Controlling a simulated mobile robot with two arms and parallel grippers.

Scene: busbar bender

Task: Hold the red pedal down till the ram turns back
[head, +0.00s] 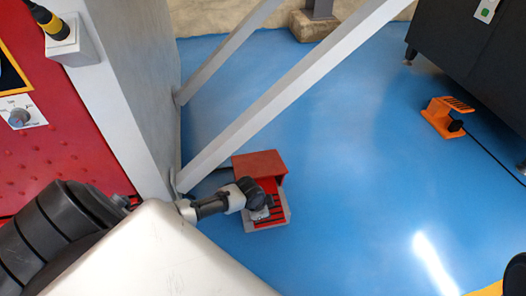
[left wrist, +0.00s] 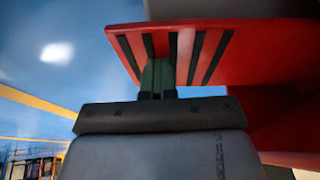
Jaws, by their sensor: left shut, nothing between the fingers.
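The red pedal (head: 258,163) stands on the blue floor, with a red hood, a black-striped red tread and a grey base. My left gripper (head: 262,212) reaches down to the front of the tread and hides part of it. In the left wrist view the shut, empty fingers (left wrist: 158,85) overlap the striped tread (left wrist: 213,50). Whether they press it down or only touch it, I cannot tell. The ram cannot be made out in either view. My right gripper is not in view.
A grey slanted brace (head: 290,95) runs just behind the pedal to a grey post. A red machine panel (head: 60,120) with a knob is at left. An orange pedal (head: 446,117) with a cable lies at right by a dark cabinet (head: 475,50). The floor between is clear.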

